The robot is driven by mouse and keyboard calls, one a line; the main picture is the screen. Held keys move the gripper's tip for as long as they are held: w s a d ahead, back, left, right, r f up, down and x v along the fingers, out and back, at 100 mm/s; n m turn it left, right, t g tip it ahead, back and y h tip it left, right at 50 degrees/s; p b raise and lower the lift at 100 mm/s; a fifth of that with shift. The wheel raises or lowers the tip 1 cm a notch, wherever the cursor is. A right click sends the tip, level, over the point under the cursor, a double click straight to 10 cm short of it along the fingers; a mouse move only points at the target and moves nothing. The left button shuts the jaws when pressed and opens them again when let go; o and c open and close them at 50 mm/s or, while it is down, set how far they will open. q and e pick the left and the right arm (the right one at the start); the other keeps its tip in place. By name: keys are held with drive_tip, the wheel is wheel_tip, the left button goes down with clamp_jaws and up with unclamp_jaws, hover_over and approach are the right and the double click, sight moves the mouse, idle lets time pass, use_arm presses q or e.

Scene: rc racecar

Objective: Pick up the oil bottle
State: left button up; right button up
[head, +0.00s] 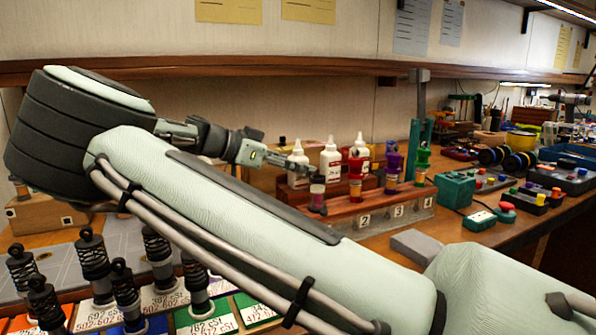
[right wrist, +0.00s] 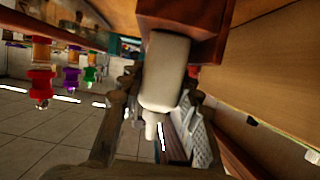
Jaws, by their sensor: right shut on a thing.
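Three white bottles with pointed nozzles stand in a row on the reddish wooden stand at the back of the bench: a left one (head: 297,157), a middle one (head: 330,162) and a right one (head: 361,147). My right gripper (head: 305,171) reaches in from the left at the left bottle and partly covers it. The right wrist view is upside down and shows a white bottle (right wrist: 165,75) between the fingers, its base at the reddish stand (right wrist: 205,18). The gripper is shut on this bottle. I cannot tell whether its base has left the stand. My left gripper is out of view.
In front stands a numbered wooden rack (head: 385,211) with red, purple (head: 393,168) and green (head: 422,160) bottles. Shock absorbers (head: 93,262) stand on labelled cards at lower left. Teal boxes (head: 455,190) and electronics lie to the right. A shelf edge (head: 200,68) runs above.

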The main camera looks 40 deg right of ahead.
drive_tip(key=c, duration=0.4)
drive_tip(key=shift+o, duration=0.2)
wheel_tip(320, 180, up, 11)
drive_tip(key=shift+r, duration=0.2)
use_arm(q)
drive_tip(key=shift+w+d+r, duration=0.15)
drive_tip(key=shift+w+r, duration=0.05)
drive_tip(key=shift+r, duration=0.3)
use_arm(e)
wheel_tip(320, 180, up, 7)
drive_tip(key=shift+f, duration=0.15)
drive_tip(key=shift+s, duration=0.1)
